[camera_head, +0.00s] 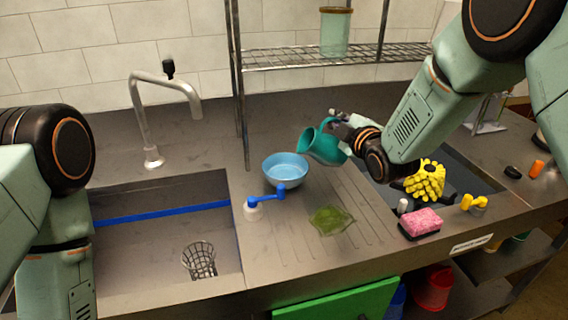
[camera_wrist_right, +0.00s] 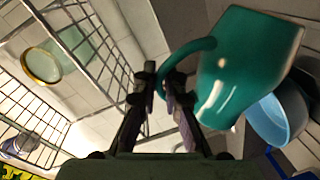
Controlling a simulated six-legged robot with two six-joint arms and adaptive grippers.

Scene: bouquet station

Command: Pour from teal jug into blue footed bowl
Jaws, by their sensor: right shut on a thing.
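The teal jug (camera_head: 322,145) is tilted to the left in the head view, its mouth beside and above the rim of the blue footed bowl (camera_head: 286,169). My right gripper (camera_head: 342,128) is shut on the jug's handle. In the right wrist view the gripper (camera_wrist_right: 165,88) grips the handle, with the jug (camera_wrist_right: 245,65) at the right and part of the bowl (camera_wrist_right: 268,122) beyond it. The bowl stands on the counter; its foot is mostly hidden. No liquid stream shows. My left arm is at the left edge of the head view; its gripper is out of view.
A blue-and-white pump (camera_head: 262,203) stands just in front of the bowl. A green cloth (camera_head: 330,219) lies on the ribbed drainer. A pink sponge (camera_head: 421,222) and yellow gloves (camera_head: 426,181) are at the right. A sink with a tap (camera_head: 151,110) is at the left. A wire shelf (camera_head: 310,57) stands behind.

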